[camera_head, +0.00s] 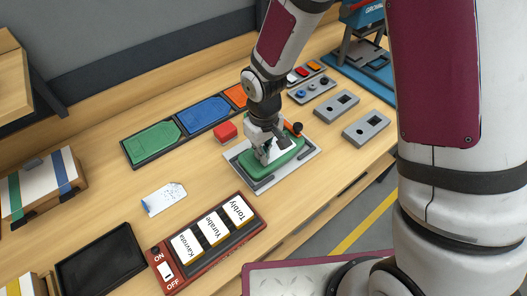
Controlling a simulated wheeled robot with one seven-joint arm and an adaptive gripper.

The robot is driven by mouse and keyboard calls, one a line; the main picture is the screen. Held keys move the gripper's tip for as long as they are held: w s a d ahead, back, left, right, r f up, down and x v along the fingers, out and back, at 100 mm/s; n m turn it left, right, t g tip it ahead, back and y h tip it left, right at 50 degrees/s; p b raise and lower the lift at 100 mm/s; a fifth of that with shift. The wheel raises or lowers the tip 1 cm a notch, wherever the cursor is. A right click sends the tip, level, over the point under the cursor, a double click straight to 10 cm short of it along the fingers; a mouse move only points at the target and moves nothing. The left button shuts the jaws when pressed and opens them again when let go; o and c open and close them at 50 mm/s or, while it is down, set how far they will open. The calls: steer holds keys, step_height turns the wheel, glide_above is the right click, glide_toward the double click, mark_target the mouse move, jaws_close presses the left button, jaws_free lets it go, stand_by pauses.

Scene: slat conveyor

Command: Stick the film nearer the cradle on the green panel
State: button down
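A green panel (283,170) lies in a grey cradle (243,170) on the table. Whether the fingers are closed is too small to tell.
Green (153,143), blue (203,114) and orange (236,95) plates lie in a row behind. A red block (225,131) stands close behind the cradle. A red switch box (196,270) with labelled blocks and a black tray (101,265) are in front. Grey socket blocks (366,128) lie right.

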steer(key=c, duration=1.7)
jaws_free()
step_height(320, 180, up, 12)
steer(key=shift+r, duration=0.1)
steer(key=s+d+r+m+t, duration=0.3)
steer(key=s+d+r, duration=0.2)
steer(key=d+r, duration=0.65)
steer(key=s+d+r+m+t, duration=0.1)
steer(key=s+r, duration=0.1)
steer(key=s, duration=0.1)
steer(key=s+d+r+m, duration=0.1)
steer(key=s+d+r, duration=0.1)
steer(key=s+r, duration=0.1)
steer(key=s+d+r+m+t, duration=0.1)
steer(key=s+r, duration=0.2)
steer(key=s, duration=0.1)
steer(key=shift+s+d+m+t, duration=0.2)
steer(key=shift+s+m+t, duration=0.1)
steer(key=shift+m, duration=0.1)
